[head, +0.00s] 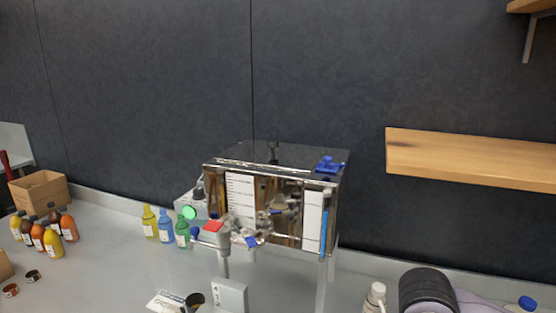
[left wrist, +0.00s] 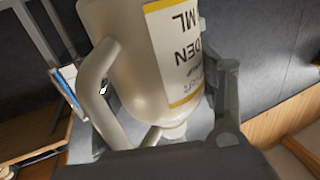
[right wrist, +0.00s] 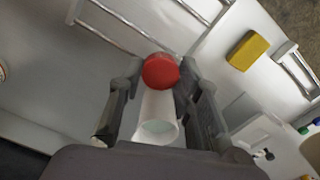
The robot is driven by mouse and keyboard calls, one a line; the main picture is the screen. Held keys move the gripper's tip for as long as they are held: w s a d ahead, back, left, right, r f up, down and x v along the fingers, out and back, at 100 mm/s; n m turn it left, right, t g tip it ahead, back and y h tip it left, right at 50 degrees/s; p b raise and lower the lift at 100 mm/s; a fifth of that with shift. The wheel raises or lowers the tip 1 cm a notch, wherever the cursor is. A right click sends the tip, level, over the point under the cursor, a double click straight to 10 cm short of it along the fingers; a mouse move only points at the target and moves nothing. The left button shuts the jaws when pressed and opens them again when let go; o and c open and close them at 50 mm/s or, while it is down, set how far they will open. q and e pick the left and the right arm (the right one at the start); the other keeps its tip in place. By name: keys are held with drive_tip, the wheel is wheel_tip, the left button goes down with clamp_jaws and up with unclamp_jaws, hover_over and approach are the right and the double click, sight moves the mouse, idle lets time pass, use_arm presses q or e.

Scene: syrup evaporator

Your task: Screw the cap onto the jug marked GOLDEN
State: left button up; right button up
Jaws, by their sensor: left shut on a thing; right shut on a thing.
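The jug (left wrist: 125,60) is cream-white with a side handle and a yellow-edged label; "DEN" and "ML" read upside down. My left gripper (left wrist: 170,110) is shut around it, with a finger along its label side. A short round cream part, seemingly its neck, shows at the picture's bottom. A cream-topped white container (head: 375,297) at the head view's lower edge may be this jug. My right gripper (right wrist: 160,80) is shut on a white cylinder (right wrist: 157,118) with a round red piece (right wrist: 161,71) at its far end, between the fingertips. I cannot tell whether the red piece is the cap.
The steel evaporator (head: 275,160) stands mid-counter. A wooden shelf (head: 470,160) juts out at right. A yellow block (right wrist: 248,50) lies on the pale surface.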

use_arm(q)
drive_tip(key=shift+s+a+r, duration=0.2)
drive_tip(key=shift+s+a, duration=0.05)
drive_tip(key=shift+s, duration=0.05)
use_arm(e)
drive_tip(key=shift+s+d+r, duration=0.15)
drive_tip(key=shift+s, duration=0.1)
use_arm(q)
drive_tip(key=shift+d+f+m+h, duration=0.1)
drive_tip(key=shift+d+m+h, duration=0.25)
drive_tip(key=shift+d, duration=0.3)
drive_tip(key=s+d+f+m+g+h, duration=0.2)
drive_tip(key=d+m+g+h, duration=0.2)
drive_tip(key=d+m+h, duration=0.3)
drive_tip(key=d+h, duration=0.3)
drive_tip(key=d, duration=0.2)
drive_tip(key=shift+d, duration=0.35)
drive_tip(key=shift+h, duration=0.25)
use_arm(e)
drive_tip(key=w+a+r+n, duration=0.3)
drive_tip(key=a+r, duration=0.5)
drive_tip(key=a, duration=0.4)
drive_tip(key=w+a+r+n, duration=0.3)
drive_tip(key=a+r, duration=0.5)
drive_tip(key=a, duration=0.4)
drive_tip(key=shift+w+r+n, duration=0.25)
drive_tip(key=shift+r+n, duration=0.15)
drive_tip(key=shift+n, duration=0.3)
